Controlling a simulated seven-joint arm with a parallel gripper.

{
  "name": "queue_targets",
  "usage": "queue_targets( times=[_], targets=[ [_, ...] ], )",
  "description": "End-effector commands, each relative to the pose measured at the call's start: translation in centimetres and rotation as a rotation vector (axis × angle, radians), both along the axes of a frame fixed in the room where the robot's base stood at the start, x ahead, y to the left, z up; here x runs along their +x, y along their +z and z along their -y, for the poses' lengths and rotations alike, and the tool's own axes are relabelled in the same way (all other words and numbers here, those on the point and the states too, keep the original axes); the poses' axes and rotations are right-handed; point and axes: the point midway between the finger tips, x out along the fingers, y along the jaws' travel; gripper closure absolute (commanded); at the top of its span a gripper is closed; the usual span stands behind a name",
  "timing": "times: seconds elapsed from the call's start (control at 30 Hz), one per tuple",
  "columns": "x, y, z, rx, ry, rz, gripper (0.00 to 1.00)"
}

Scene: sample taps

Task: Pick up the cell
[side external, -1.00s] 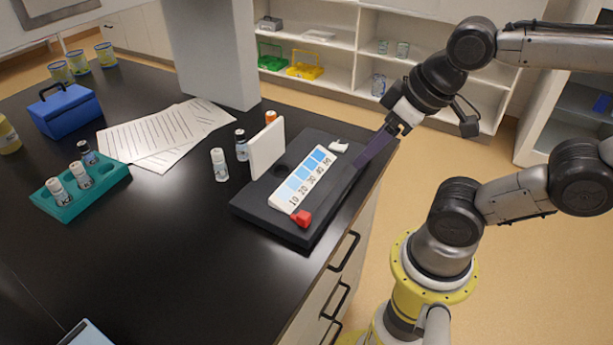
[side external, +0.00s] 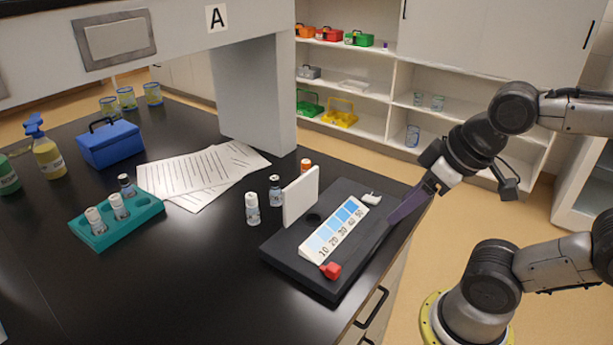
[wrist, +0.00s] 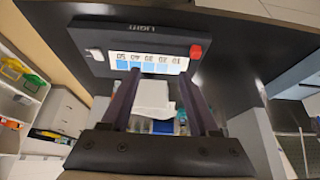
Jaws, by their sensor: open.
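No object is clearly marked as the cell. The black block (side external: 300,265) has a round dark hole (side external: 314,218), a blue-graded numbered scale (side external: 335,228), a red knob (side external: 330,270) and a small white piece (side external: 372,197). My gripper (side external: 392,221) is at the block's right edge. In the wrist view its dark fingers (wrist: 158,98) are apart, with a white surface showing between them.
A teal rack (side external: 125,225) with several vials stands left on the black bench. Behind it are a blue box (side external: 111,144), spray bottle (side external: 48,157) and papers (side external: 200,175). A grey pillar (side external: 255,100) rises behind the block. Bare bench lies at front left.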

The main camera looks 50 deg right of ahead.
Motion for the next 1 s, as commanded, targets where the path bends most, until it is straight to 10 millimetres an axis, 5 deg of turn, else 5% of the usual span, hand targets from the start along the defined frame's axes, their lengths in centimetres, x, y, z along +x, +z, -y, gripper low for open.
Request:
queue_targets(
  times=[0.37, 0.53, 0.77, 1.0],
  targets=[
    [0.0, 0.0, 0.0, -0.006, 0.011, 0.000, 0.28],
    [-0.5, 0.0, 0.0, -0.077, 0.148, -0.024, 0.28],
    [2.4, 5.8, 0.2, -0.267, 0.506, -0.026, 0.28],
    [9.6, 11.3, 1.7, -0.430, 0.877, -0.118, 0.28]
  ],
)
